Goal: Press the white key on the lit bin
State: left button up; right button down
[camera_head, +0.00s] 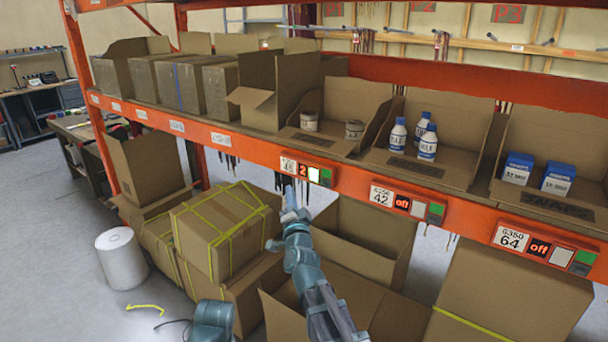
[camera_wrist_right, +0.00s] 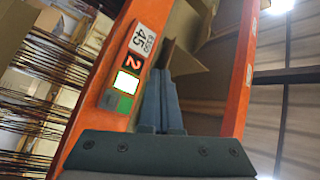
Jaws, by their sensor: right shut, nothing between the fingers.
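The lit bin's panel (camera_head: 303,170) is on the orange front beam, beside a label that reads 45 in the right wrist view (camera_wrist_right: 142,36). Its display shows a red 2. The white key (camera_head: 314,174) is bright, between the display and a green key (camera_head: 326,177); it also shows in the right wrist view (camera_wrist_right: 126,83). My right gripper (camera_head: 289,191) is shut and empty, just below and left of the panel in the head view. In the right wrist view its fingers (camera_wrist_right: 160,78) lie beside the key; contact is not visible. My left gripper is not in view.
Two other panels (camera_head: 411,205) (camera_head: 548,249) read off. Open bins above hold cans (camera_head: 309,121), white bottles (camera_head: 397,134) and blue-white boxes (camera_head: 518,168). Cardboard boxes (camera_head: 222,229) with yellow straps and open cartons (camera_head: 372,240) stand below the beam.

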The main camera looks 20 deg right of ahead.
aim_at(310, 172)
dwell(0.3)
jog(key=w+d, duration=0.5)
jog(key=d, duration=0.2)
jog(key=shift+w, duration=0.2)
jog(key=shift+d, duration=0.1)
dwell(2.1)
jog(key=shift+w+d, duration=0.25)
jog(key=shift+w+d, duration=0.25)
jog(key=shift+d, duration=0.1)
dwell(0.8)
dwell(0.4)
jog(key=shift+s+a, duration=0.55)
jog(key=shift+a, duration=0.15)
